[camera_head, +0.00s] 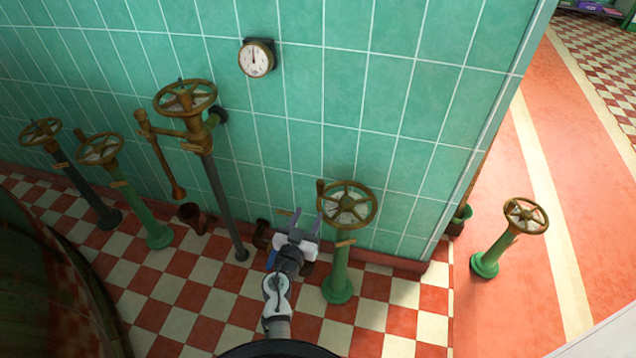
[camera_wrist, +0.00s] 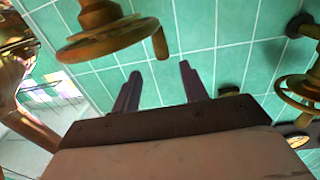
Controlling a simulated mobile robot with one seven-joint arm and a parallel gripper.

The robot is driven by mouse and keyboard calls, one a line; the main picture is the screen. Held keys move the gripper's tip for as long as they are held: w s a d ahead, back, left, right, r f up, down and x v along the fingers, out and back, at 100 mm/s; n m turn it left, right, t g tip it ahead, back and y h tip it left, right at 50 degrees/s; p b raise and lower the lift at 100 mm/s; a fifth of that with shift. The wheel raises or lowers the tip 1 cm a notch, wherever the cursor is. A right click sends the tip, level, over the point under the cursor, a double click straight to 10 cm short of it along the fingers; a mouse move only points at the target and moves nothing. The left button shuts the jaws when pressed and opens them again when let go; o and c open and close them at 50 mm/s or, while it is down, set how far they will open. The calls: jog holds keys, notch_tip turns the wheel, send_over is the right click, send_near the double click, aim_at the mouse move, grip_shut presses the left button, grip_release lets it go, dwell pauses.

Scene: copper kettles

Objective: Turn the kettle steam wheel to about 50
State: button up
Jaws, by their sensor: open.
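Several bronze hand wheels stand on posts; their small tags are too small to read, so I cannot tell which is the kettle steam wheel. The nearest wheel (camera_head: 347,204), on a green post, has an upright handle knob at its left rim. My gripper (camera_head: 307,214) is open and empty, just left of this wheel and apart from it. In the wrist view, which looks upside down, a wheel with a knob, apparently the same one (camera_wrist: 105,38), is at upper left, clear of my open fingers (camera_wrist: 160,72). A round white gauge (camera_head: 256,58) hangs on the wall; its needle points about straight up.
A taller wheel (camera_head: 185,98) on a dark post stands left of my gripper, with a bronze lever beside it. Two more wheels (camera_head: 40,132) (camera_head: 100,148) stand far left, another (camera_head: 525,216) beyond the wall corner. The green tiled wall (camera_head: 400,150) is close behind. Checkered floor lies below.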

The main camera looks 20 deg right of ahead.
aim_at(319, 190)
jog(key=p+x, duration=0.3)
jog(key=x, duration=0.9)
grip_shut()
